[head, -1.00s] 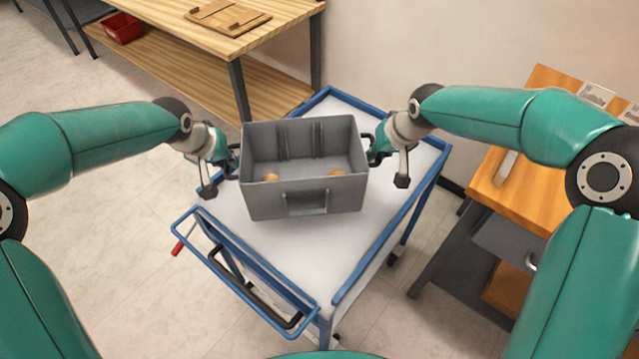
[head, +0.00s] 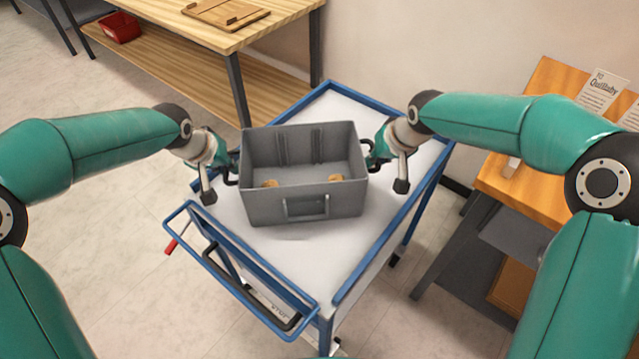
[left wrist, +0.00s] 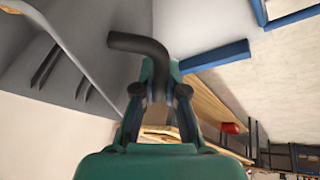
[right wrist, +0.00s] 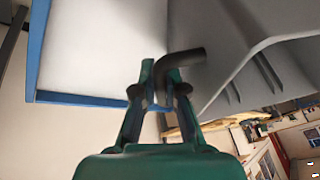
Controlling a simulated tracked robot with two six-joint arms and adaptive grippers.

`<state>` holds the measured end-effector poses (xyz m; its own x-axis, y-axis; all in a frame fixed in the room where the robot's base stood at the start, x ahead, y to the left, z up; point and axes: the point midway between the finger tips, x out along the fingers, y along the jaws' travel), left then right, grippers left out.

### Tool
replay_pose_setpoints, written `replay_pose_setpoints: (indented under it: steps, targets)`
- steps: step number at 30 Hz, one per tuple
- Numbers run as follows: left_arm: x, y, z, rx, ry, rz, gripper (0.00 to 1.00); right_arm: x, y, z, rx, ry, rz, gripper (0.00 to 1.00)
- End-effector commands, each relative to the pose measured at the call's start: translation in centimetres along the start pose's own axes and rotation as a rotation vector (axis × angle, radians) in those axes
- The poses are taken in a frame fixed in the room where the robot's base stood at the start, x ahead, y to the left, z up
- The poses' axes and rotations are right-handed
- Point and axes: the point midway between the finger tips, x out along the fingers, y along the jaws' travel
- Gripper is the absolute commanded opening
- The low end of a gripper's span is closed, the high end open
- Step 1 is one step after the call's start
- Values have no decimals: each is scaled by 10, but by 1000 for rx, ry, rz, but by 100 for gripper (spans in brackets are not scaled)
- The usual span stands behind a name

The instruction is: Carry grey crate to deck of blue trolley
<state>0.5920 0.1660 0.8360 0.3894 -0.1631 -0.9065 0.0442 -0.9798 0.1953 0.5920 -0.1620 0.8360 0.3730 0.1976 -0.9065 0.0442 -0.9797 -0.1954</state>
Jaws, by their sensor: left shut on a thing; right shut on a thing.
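The grey crate (head: 270,207) is between my two grippers, over the white deck (head: 350,110) of the blue-railed trolley (head: 385,240). A soft shadow shows under its front, and the crate looks level; I cannot tell if it touches the deck. Two small tan items (head: 270,184) lie inside it. My left gripper (head: 228,172) is shut on the crate's left black handle, also seen in the left wrist view (left wrist: 140,43). My right gripper (head: 373,155) is shut on the right black handle, which shows in the right wrist view (right wrist: 182,58).
A wooden workbench (head: 200,40) with a wooden board (head: 226,14) stands behind at the left, with a red bin (head: 120,27) on its lower shelf. A wooden stand (head: 510,185) with papers is close at the right. The trolley's push handle (head: 240,275) faces me.

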Motion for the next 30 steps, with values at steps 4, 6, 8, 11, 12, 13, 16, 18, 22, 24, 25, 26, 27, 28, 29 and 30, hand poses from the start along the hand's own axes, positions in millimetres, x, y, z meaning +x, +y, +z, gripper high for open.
replay_pose_setpoints:
  steps: [4, 6, 8, 11, 12, 13, 16, 18, 22, 24, 25, 26, 27, 28, 29, 30]
  targets:
    - [1, -4, 0, -3, 1, -4, 27, 2, 3, 0, 2, 1, 4, 27]
    - [2, -3, 0, -2, 1, -4, 36, 2, 2, 0, 1, 0, 3, 36]
    - [2, -3, 0, -2, 0, -3, 36, 2, 2, 0, 1, 0, 2, 36]
    - [2, -2, 1, -2, 0, -2, 36, 2, 1, 0, 0, 0, 1, 36]
    - [2, -2, 1, -2, 0, -2, 36, 2, 1, 1, 0, 0, 1, 36]
    - [2, -2, 1, -2, 0, -2, 36, 2, 1, 1, 0, 0, 1, 36]
    - [0, -2, 0, -1, 1, -1, 36, 2, 1, 1, 0, 0, 1, 36]
    - [-4, -2, 0, -1, 2, -1, 36, 2, 0, 1, -1, 0, 0, 36]
    - [-18, -1, 0, -1, 3, -1, 36, 2, 0, 1, -1, 0, 0, 36]
    - [-27, -1, 0, -1, 3, -1, 36, 2, 0, 1, -1, 0, 0, 36]
    - [-32, -2, 0, -1, 4, -1, 36, 2, 0, 1, -1, 0, 0, 36]
    - [-36, -2, 0, -1, 4, -1, 36, 2, 0, 1, -1, 0, 0, 36]
    - [-42, -2, 0, -1, 4, -2, 36, 2, 0, 1, -1, 0, 0, 36]
    - [-47, -2, 0, -1, 4, -2, 36, 2, 0, 1, -1, 0, 0, 36]
    - [-51, -2, 0, -2, 3, -1, 36, 2, 0, 1, -1, 0, 0, 36]
    - [-56, -2, 0, -2, 3, -1, 36, 2, 0, 1, -1, 0, 0, 36]
